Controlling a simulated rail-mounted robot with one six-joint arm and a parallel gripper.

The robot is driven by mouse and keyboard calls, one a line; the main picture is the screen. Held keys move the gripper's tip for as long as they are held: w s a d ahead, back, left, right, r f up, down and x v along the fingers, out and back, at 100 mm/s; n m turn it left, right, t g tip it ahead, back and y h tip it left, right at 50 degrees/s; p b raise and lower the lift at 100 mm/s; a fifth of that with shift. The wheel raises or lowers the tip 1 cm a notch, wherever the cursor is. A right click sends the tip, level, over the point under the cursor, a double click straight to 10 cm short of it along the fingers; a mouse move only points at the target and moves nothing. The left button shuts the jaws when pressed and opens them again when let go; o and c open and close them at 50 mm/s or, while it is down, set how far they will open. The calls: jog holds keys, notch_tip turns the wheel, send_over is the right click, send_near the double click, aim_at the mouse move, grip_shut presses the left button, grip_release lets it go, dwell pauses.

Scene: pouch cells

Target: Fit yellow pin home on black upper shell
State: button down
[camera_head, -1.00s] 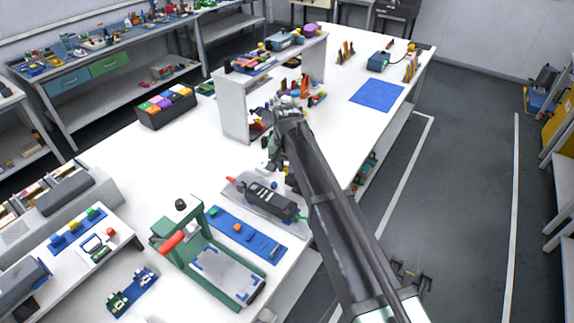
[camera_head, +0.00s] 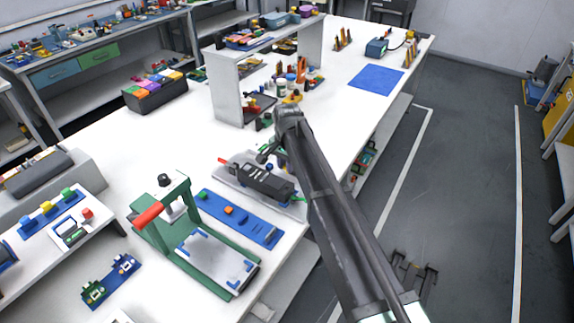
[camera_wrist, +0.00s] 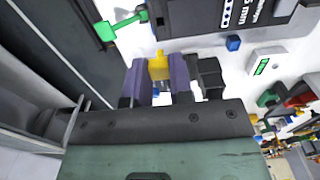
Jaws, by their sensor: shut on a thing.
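The black upper shell (camera_head: 265,182) lies on a grey plate on the white bench in the head view. In the wrist view the shell (camera_wrist: 215,12) shows at the top, close in front of my gripper, with lettering on its face. My gripper (camera_wrist: 158,72) is shut on the yellow pin (camera_wrist: 158,65), held between two purple fingers and apart from the shell. A green pin (camera_wrist: 122,28) sticks out of the shell's side in the wrist view. In the head view my gripper (camera_head: 268,152) is beside the shell's far edge, partly hidden by my arm, and the yellow pin cannot be made out.
A green press with a red handle (camera_head: 150,215) stands left of a blue strip (camera_head: 238,220) with small coloured parts. In the wrist view a blue block (camera_wrist: 233,43) lies near the shell. A white shelf (camera_head: 225,90) stands behind.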

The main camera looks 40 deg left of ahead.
jog(key=b, duration=0.6)
send_over(287, 182)
jog(key=s+d, duration=0.2)
jog(key=f, duration=0.6)
jog(key=shift+s+a, duration=0.15)
jog(key=shift+a, duration=0.05)
jog(key=shift+f+b, duration=1.2)
jog(key=c, duration=0.9)
grip_release()
jog(key=shift+r, duration=0.1)
notch_tip(287, 182, up, 11)
jog(key=p, duration=1.1)
